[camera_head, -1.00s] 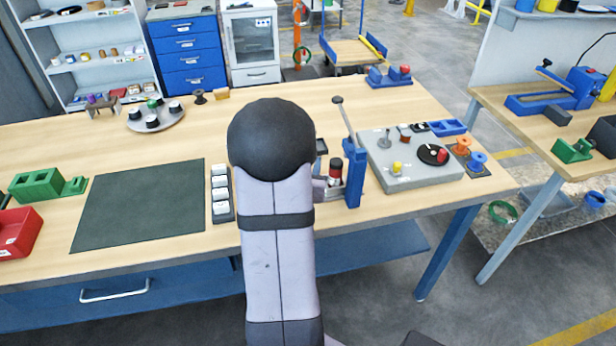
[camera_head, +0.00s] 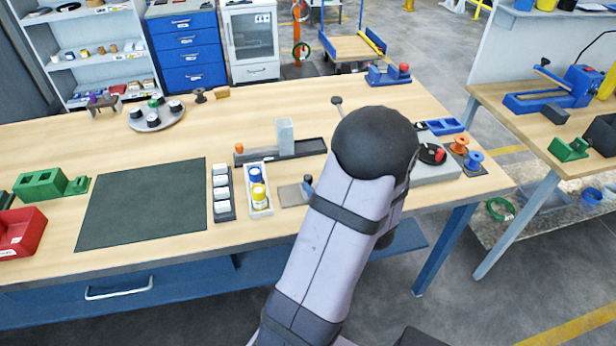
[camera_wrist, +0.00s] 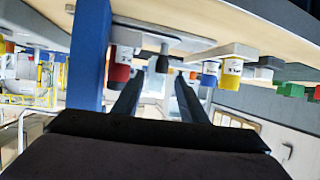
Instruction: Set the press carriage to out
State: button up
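The press is mostly hidden behind my arm in the head view; its lever tip (camera_head: 337,101) shows above. A flat grey plate, seemingly the press carriage (camera_head: 290,195), lies left of my arm, with a dark upright knob (camera_head: 308,183) near its right end. The wrist view is upside down. It shows the blue press post (camera_wrist: 90,50), a red cylinder (camera_wrist: 121,66) and the dark knob (camera_wrist: 163,60) on the plate. My gripper (camera_wrist: 157,88) is open, its two fingers apart and pointing toward the knob. I cannot tell whether they touch it; the head view hides them.
A white holder (camera_head: 262,211) with blue and yellow bottles stands just left of the plate. A dark rail (camera_head: 310,147) with a grey block lies behind. A grey box (camera_head: 436,174) with a black disc is right of my arm. The green mat (camera_head: 140,205) is bare.

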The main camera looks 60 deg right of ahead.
aim_at(310, 180)
jog(key=shift+s+a+f, duration=0.1)
jog(key=shift+s+a, duration=0.05)
jog(key=shift+a, duration=0.05)
jog(key=shift+p+x, duration=0.65)
jog(key=shift+x, duration=3.05)
